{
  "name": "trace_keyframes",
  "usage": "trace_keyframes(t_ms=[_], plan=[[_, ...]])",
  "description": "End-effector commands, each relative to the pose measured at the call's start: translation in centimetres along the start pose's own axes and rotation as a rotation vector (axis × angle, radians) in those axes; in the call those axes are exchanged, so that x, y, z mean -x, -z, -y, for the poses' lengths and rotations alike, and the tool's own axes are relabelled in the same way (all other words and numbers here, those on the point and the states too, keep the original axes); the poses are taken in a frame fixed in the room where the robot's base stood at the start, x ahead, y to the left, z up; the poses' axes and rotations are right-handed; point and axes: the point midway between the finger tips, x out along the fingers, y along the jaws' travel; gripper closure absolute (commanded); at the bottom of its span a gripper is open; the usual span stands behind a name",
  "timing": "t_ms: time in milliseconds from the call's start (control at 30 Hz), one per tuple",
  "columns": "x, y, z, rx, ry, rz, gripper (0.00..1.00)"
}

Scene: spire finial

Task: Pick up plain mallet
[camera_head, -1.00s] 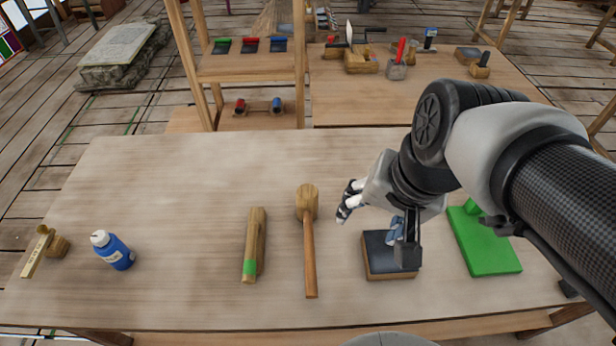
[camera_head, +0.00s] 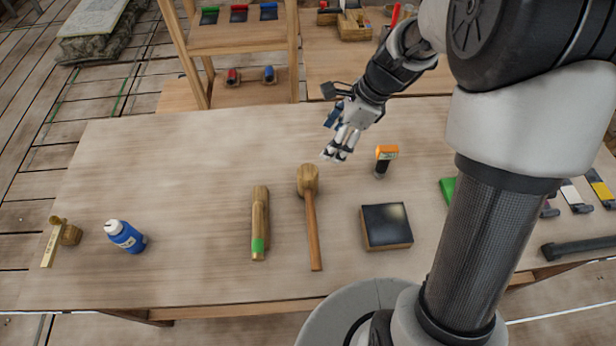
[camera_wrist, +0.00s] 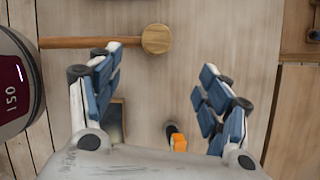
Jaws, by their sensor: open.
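The plain mallet (camera_head: 311,215) lies on the wooden table, its round wooden head toward the back and its handle toward the front edge. In the wrist view the mallet (camera_wrist: 156,40) lies across the upper left, its head near the top middle. My gripper (camera_head: 334,154) hangs over the table just behind and to the right of the mallet's head, apart from it. In the wrist view my gripper (camera_wrist: 162,95) has its fingers spread wide with nothing between them but table. A second wooden tool with a green band (camera_head: 260,222) lies left of the mallet.
A dark-topped block (camera_head: 386,227) and an orange-and-black item (camera_head: 384,160) stand right of the mallet. A blue bottle (camera_head: 126,237) and a wooden tool (camera_head: 58,240) are at the left. A green object (camera_head: 447,189) is partly behind my arm. The table's back left is clear.

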Motion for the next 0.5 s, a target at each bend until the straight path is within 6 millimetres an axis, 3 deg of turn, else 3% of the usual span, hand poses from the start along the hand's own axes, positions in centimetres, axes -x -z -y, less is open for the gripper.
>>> trace_keyframes(t_ms=[33, 300, 500], plan=[[-1.7, 0.1, -0.2, 0.001, -0.006, 0.0, 0.29], [-7.5, 0.2, -0.2, 0.004, -0.006, -0.001, 0.29], [-9.9, 0.1, -0.2, 0.006, -0.003, -0.001, 0.29]])
